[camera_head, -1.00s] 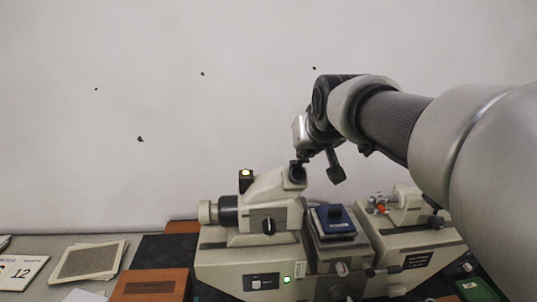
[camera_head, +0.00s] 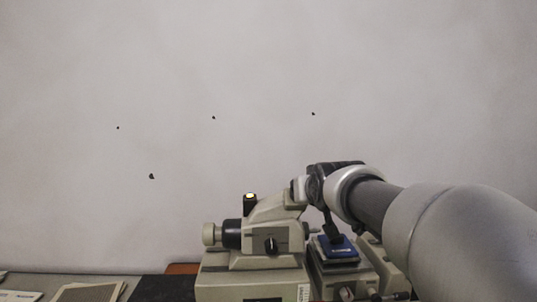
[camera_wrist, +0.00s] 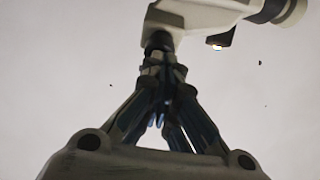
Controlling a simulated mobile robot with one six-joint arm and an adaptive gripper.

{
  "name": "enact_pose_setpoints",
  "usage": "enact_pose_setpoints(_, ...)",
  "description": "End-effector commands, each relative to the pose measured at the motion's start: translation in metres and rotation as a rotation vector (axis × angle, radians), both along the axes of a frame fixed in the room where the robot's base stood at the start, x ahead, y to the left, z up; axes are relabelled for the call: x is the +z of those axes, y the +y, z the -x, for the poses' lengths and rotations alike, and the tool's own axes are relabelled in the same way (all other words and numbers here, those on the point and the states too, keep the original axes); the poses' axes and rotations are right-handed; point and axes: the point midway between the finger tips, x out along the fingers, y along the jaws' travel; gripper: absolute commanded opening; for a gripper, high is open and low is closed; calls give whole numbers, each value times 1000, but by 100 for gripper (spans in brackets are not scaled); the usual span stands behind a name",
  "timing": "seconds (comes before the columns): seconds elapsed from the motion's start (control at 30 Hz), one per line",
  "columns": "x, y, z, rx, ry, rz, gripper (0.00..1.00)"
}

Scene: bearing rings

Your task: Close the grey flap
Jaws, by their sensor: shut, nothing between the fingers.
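I cannot pick out a grey flap with certainty in either view. The beige-grey instrument (camera_head: 262,262) stands against the wall, with a slanted upper head (camera_head: 280,208); this head also shows in the wrist view (camera_wrist: 190,14). My gripper (camera_wrist: 158,68) is shut and empty, its fingers drawn together just under the dark eyepiece-like end of that head. I cannot tell whether they touch it. In the head view my gripper is mostly hidden behind my wrist, close to the top of the slanted head.
A blue block (camera_head: 336,247) sits on the instrument's middle stage, below my wrist. A dark post with a lit top (camera_head: 249,203) and a dark knob (camera_head: 231,233) stand at the left. A framed card (camera_head: 88,293) lies at lower left.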

Motion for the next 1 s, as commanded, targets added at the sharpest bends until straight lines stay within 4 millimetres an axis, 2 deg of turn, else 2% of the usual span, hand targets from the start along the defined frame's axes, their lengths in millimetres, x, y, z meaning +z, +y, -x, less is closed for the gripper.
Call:
enact_pose_setpoints(0.1,-12,0,-6,0,0,0,0)
enact_pose_setpoints(0.3,-22,0,-9,0,0,0,0)
enact_pose_setpoints(1.0,-37,0,-14,0,1,0,0)
